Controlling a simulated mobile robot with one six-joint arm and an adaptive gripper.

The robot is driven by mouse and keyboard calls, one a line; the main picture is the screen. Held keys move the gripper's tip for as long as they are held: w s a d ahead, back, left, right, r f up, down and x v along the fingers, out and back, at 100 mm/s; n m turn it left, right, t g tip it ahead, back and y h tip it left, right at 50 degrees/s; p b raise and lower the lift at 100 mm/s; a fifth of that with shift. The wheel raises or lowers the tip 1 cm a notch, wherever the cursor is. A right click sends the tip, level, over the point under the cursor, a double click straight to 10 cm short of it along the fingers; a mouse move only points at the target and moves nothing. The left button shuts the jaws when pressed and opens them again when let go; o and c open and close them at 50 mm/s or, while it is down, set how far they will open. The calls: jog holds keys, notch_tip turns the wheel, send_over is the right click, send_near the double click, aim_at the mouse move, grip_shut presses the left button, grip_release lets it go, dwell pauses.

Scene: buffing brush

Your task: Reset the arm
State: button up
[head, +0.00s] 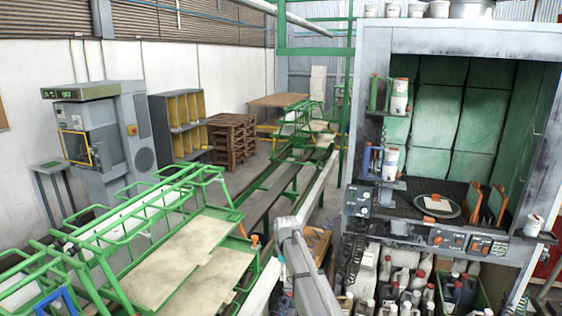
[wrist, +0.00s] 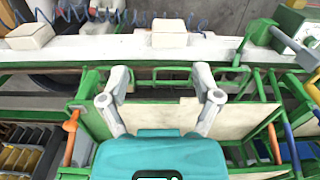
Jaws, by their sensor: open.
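My gripper (wrist: 160,82) shows in the wrist view with its two pale fingers spread wide and nothing between them. It is above a green frame (wrist: 160,92) with cream boards (wrist: 243,113). In the head view a grey link of my arm reaches up from the bottom middle, and the gripper cannot be made out there. I cannot make out a buffing brush in either view.
Green racks with cream boards (head: 180,262) fill the lower left. A grey booth (head: 450,38) with bottles and tools stands at the right. A grey machine (head: 105,130) is at the left. In the wrist view, a white beam (wrist: 100,48) carries pale blocks (wrist: 169,33).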

jog(key=s+d+f+m+b, duration=0.2)
jog(key=s+d+m, duration=0.3)
jog(key=s, duration=0.4)
jog(key=s+d+f+m+b, duration=0.3)
jog(key=s+d+m, duration=0.2)
jog(key=s, duration=0.4)
jog(key=s+d+f+m+b, duration=0.2)
jog(key=s+d+f+m, duration=0.1)
jog(key=s, duration=0.7)
jog(key=shift+d+f+m+b, duration=0.25)
jog(key=shift+d+m+b, duration=0.1)
jog(key=shift+d+m, duration=0.7)
jog(key=shift+d, duration=0.1)
